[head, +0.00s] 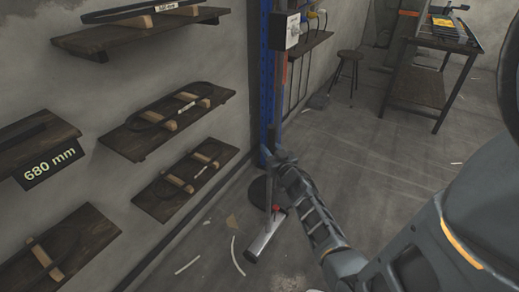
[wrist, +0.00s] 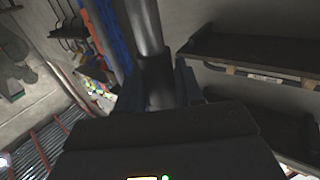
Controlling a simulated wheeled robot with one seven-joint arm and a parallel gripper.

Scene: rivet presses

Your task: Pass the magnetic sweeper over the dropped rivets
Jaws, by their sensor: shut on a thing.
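The magnetic sweeper has a silver head (head: 264,237) with a small red part, low near the floor beside the wall. Its upright handle rises to my gripper (head: 281,158), just in front of the blue post. In the wrist view, my gripper (wrist: 158,88) is shut on the dark round handle (wrist: 160,82), with a finger on either side of it. I cannot make out the dropped rivets; the floor near the sweeper shows only pale strips and scraps too small to identify.
A blue post (head: 267,85) and a dark round base (head: 261,191) stand close to the handle. Wall shelves (head: 168,120) with belts line the left. A stool (head: 348,70) and a workbench (head: 428,80) stand farther back. The middle floor (head: 385,150) is mostly clear.

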